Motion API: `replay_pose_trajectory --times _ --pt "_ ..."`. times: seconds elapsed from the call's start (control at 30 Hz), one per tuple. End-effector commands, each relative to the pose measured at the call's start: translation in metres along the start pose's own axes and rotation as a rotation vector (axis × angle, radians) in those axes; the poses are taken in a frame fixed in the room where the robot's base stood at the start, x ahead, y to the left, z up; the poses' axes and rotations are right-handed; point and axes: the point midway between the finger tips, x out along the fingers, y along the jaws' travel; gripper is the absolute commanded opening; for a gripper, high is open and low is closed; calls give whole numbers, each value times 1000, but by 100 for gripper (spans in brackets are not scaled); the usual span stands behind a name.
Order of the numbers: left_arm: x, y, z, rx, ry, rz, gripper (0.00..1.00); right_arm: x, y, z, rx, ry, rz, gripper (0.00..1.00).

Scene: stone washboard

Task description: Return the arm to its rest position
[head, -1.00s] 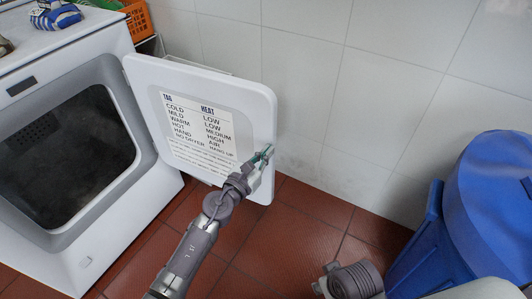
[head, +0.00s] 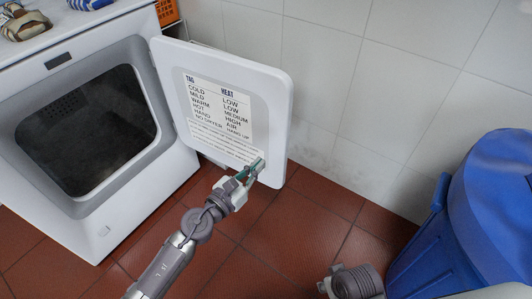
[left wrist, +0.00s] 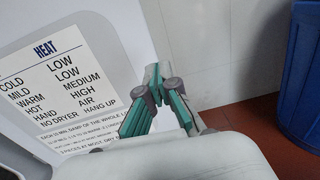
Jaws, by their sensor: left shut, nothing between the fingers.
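A white front-loading dryer (head: 120,215) stands at the left with its white door (head: 270,105) swung wide open. The door carries a printed tag-and-heat chart. My left gripper (head: 256,164) is shut and empty, its green-padded fingers overlapping the door's lower right area in the head view. In the left wrist view, my left gripper (left wrist: 154,72) has its fingertips together in front of the door's edge and the wall. I cannot tell whether it touches the door.
The dark drum opening (head: 85,130) looks empty. Patterned cloth items (head: 28,24) and an orange basket (head: 167,12) are at the top left. A blue bin (head: 490,200) stands at the right by the tiled wall (head: 400,90).

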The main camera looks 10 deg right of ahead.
Motion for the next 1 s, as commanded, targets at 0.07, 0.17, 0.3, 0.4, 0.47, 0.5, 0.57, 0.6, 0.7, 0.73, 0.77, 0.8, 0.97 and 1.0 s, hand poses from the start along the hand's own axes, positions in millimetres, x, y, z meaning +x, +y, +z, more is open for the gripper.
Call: replay_pose_trajectory --times 0.07,0.17,0.3,0.4,0.47,0.5,0.57,0.6,0.7,0.73,0.77,0.8,0.97,1.0 --pt "-7 -1 0 0 0 0 0 1 0 0 0 0 0 40" --pt "-12 -1 0 1 0 0 0 2 0 0 0 -1 0 40" --pt "-13 -1 0 -4 -1 3 0 2 0 0 0 0 0 40" --pt "-17 6 2 -96 -19 49 0 2 0 0 0 0 0 40" --pt "-25 20 4 -240 -48 122 0 2 0 0 0 0 0 40" --pt "-33 32 4 -376 -75 190 0 2 0 0 0 0 0 40" --pt "-53 56 -2 -634 -128 324 0 2 0 0 0 0 0 40" --pt "-70 73 -12 -830 -170 429 0 2 0 0 0 0 0 40" --pt "-126 106 -53 -1331 -289 718 0 2 0 0 0 0 0 40" --pt "-144 111 -68 -1465 -326 803 0 2 0 0 0 0 0 40" --pt "-161 113 -82 -1591 -362 887 0 2 0 0 0 0 0 40" --pt "-183 112 -102 -1745 -409 996 0 2 0 0 0 0 0 40" --pt "-251 88 -158 -2183 -568 1364 0 2 0 0 0 0 0 40" --pt "-264 79 -168 -2260 -601 1443 0 2 0 0 0 0 0 40"
